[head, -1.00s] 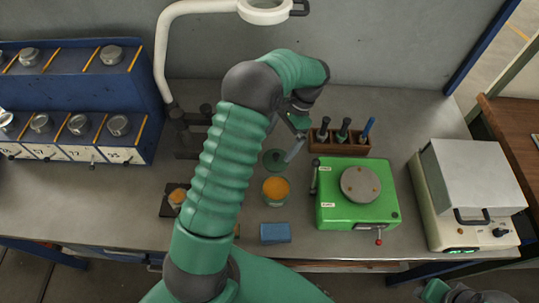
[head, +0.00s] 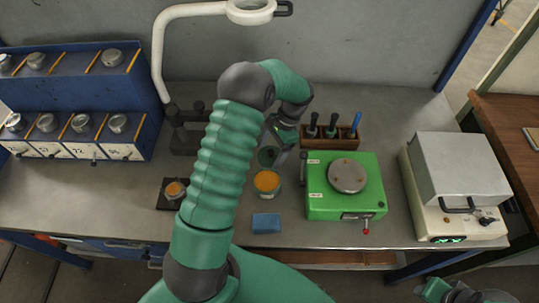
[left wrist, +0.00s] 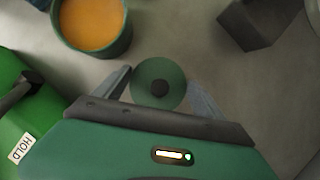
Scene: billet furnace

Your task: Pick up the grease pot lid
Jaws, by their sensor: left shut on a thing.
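The grease pot lid (head: 267,157) is a small dark green disc behind the open grease pot. In the left wrist view the lid (left wrist: 160,68) shows its dark round knob (left wrist: 159,88) between the fingertips. My left gripper (head: 276,153) is shut on the lid, partly hiding it in the head view. I cannot tell whether the lid touches the bench. The grease pot (head: 267,184) is a green tub filled with orange grease, and it also shows in the left wrist view (left wrist: 122,42). My right gripper (head: 455,291) is only partly in view at the bottom right.
A green hotplate-like device (head: 320,207) stands right of the pot. A wooden rack (head: 372,138) with several tools is behind it. A blue block (head: 266,223) lies in front. A grey-lidded box device (head: 460,170) is farther right.

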